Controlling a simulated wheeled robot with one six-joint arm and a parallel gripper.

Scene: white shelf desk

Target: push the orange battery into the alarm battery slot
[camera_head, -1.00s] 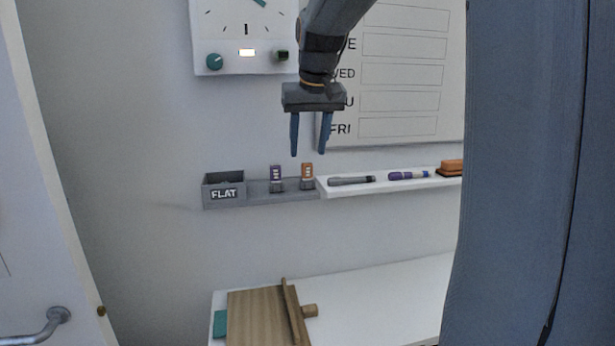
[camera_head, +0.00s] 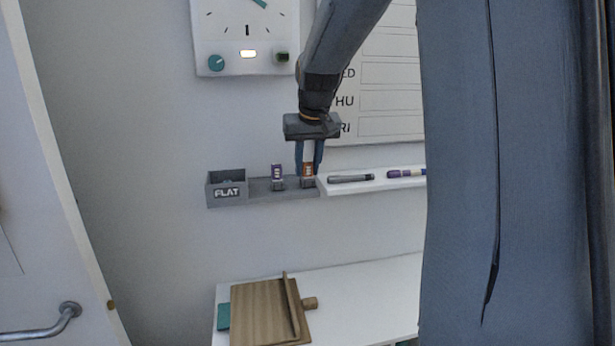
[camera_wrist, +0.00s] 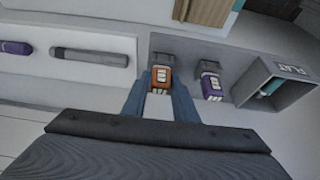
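The orange battery (camera_head: 308,169) stands upright in a dark holder on the grey ledge, and it also shows in the wrist view (camera_wrist: 162,77). My gripper (camera_head: 309,172) points down over it, with one blue finger on each side. In the wrist view the fingertips (camera_wrist: 162,80) sit close against the battery's sides and look shut on it. The white alarm clock (camera_head: 232,66) hangs on the wall at upper left, with a teal knob, a lit display and a small dark green block (camera_head: 281,57) on its front. I cannot make out which part is the battery slot.
A purple battery (camera_head: 277,171) stands in its holder just left of the orange one. The grey FLAT box (camera_head: 226,190) is at the ledge's left end. A white shelf (camera_head: 344,187) with markers (camera_head: 350,179) adjoins on the right. Below, a wooden board (camera_head: 262,312) lies on the desk.

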